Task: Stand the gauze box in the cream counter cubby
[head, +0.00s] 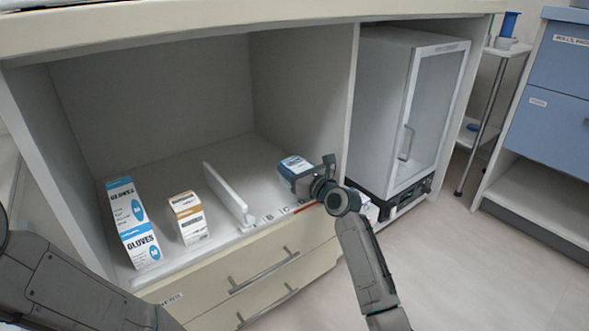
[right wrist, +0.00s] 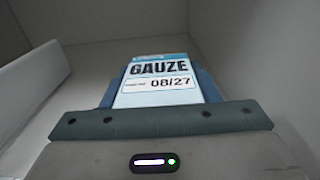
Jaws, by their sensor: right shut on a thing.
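The gauze box (head: 296,166), white and blue, is in my right gripper (head: 316,181), inside the cream counter cubby (head: 150,90), right of the white divider (head: 228,192). In the right wrist view the gauze box (right wrist: 158,82) shows its GAUZE and 08/27 label toward the camera, between the blue-grey fingers. The gripper is shut on it. I cannot tell whether its base touches the cubby floor. My left arm shows at the lower left of the head view, but its gripper is out of view.
Lettered labels run along the front edge. A glass-door cabinet (head: 415,110) is right of the cubby wall. Drawers (head: 262,280) lie below. The cubby floor behind the gauze box looks clear.

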